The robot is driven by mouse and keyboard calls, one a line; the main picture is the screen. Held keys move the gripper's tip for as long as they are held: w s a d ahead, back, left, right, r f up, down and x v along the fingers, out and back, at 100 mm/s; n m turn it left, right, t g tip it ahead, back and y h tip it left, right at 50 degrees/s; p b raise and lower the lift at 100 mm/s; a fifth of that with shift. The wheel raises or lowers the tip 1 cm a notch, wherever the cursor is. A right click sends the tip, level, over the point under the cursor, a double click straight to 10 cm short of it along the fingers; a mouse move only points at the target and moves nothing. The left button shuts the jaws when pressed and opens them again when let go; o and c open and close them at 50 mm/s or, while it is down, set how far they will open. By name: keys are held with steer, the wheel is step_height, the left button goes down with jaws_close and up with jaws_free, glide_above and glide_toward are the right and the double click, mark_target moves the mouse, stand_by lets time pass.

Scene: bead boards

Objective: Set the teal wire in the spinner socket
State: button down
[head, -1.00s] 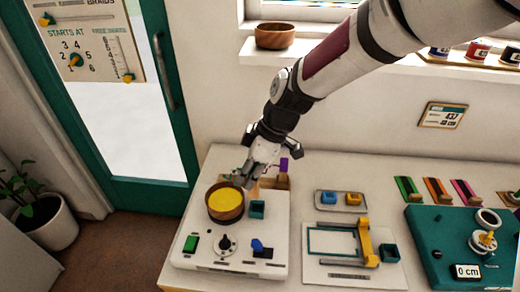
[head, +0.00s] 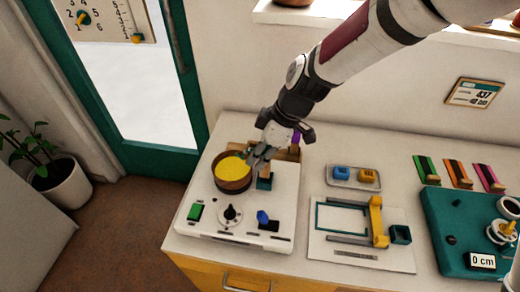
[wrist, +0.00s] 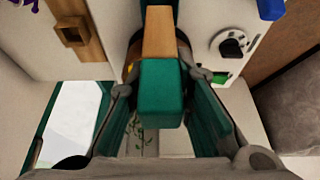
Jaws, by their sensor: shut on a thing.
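The white spinner board (head: 205,222) carries a brown bowl of yellow beads (head: 232,170). A dark teal socket (head: 264,184) sits on the board just right of the bowl. My gripper (head: 260,155) is above the bowl's right side, shut on the teal wire. In the wrist view the wire's teal block (wrist: 160,95) is between my fingers, with its tan part (wrist: 158,33) running on beyond. In the head view the tan part is right at the teal socket. I cannot tell whether it is inside. The thin wire itself is not clear in either view.
A wooden holder with a square hole (wrist: 78,34) stands behind the board, near a purple piece (head: 296,138). A frame board (head: 350,255) lies to the right.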

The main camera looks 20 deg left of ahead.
steer(key=shift+f, duration=0.15)
stand_by(0.4)
steer(key=shift+f+b, duration=0.55)
steer(key=shift+f, duration=0.15)
steer(key=shift+f, duration=0.15)
steer(key=shift+f+b, duration=0.65)
steer(key=shift+f, duration=0.15)
steer(key=c, duration=1.3)
jaws_free()
steer(key=shift+c, duration=0.2)
steer(key=shift+r, duration=0.1)
steer(key=shift+r+p, duration=1.5)
steer(key=shift+r, duration=1.95)
